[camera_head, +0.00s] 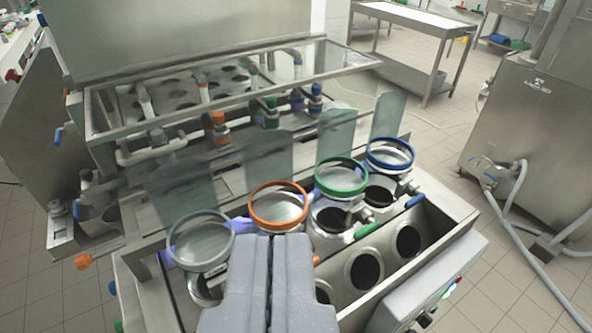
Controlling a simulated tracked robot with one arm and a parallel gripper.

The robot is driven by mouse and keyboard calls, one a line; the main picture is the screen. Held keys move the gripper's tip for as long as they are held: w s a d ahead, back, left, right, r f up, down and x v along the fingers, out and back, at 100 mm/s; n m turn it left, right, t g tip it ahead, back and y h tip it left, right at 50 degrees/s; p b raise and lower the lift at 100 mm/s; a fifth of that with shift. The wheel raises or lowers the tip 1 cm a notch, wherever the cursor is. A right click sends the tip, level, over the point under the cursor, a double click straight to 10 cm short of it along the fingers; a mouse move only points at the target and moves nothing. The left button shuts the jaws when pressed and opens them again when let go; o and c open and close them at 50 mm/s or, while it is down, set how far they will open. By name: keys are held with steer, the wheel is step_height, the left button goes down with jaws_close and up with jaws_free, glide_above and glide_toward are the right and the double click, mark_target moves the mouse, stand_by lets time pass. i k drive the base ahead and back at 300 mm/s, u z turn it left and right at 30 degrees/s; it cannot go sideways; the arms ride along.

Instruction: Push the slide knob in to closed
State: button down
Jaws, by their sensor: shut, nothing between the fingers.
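My gripper (273,242) is at the bottom middle, its two grey fingers shut together with nothing between them. Its tips show just in front of the orange-ringed cup holder (280,228); I cannot tell whether they touch anything. Coloured handles lie along the front of the filler: a blue handle (415,201), a green handle (368,230) and an orange handle (316,260) partly hidden beside my gripper. An orange knob (84,262) sticks out at the machine's left side. I cannot tell which of these is the slide knob, or whether it is in or out.
A grey ring (202,262), a green ring (341,191) and a blue ring (390,165) stand in the same row, with clear upright plates behind. A steel front panel with round holes (408,240) lies right.

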mark_target(83, 261)
steer(key=u, duration=3.3)
steer(key=i, duration=0.8)
steer(key=z, duration=2.75)
